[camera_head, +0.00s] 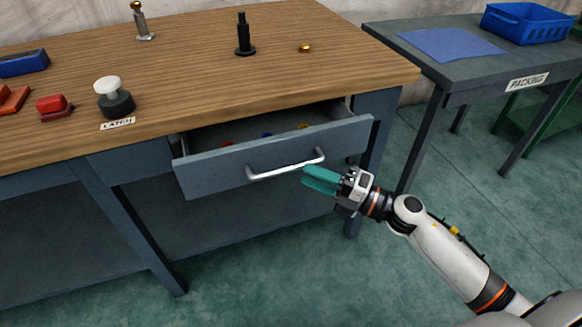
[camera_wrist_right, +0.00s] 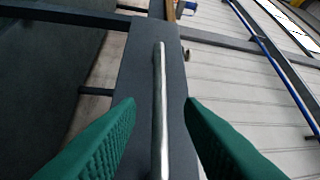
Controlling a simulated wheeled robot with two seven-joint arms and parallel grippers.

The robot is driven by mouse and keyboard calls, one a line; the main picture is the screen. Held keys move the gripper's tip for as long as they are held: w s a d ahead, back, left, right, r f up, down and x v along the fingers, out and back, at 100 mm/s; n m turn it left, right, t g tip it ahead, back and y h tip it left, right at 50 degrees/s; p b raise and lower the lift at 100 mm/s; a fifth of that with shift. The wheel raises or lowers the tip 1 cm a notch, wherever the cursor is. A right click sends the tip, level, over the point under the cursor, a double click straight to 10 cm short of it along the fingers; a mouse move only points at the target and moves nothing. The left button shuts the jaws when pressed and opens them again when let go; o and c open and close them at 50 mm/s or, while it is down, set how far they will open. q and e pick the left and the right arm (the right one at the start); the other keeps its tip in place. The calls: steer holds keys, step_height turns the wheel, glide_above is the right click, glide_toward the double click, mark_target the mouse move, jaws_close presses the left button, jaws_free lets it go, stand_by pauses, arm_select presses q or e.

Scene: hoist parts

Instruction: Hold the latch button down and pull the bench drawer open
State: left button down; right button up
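The bench drawer (camera_head: 220,172) is a grey-blue box that stands partly open under the wooden bench top, with small coloured things inside. Its silver bar handle (camera_head: 287,166) also shows in the right wrist view (camera_wrist_right: 160,100), lengthwise between my fingers. My right gripper (camera_head: 318,177) is at the right end of the handle. Its green fingers (camera_wrist_right: 160,104) are apart, with a gap on each side of the bar. The latch button (camera_head: 108,86) has a white round cap raised on a black base, beside the LATCH label (camera_head: 117,124). Nothing touches it. My left gripper is not in view.
On the wooden bench top (camera_head: 190,65) stand a black post (camera_head: 244,36), a silver post (camera_head: 140,20) and a small brass piece (camera_head: 305,47). Red and blue blocks lie at left. A packing table (camera_head: 470,75) stands at right. The floor before the drawer is clear.

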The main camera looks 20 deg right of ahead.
mark_target(291, 166)
steer(key=x, duration=0.5)
steer(key=shift+w+a, duration=0.2)
steer(key=shift+w, duration=0.1)
jaws_close()
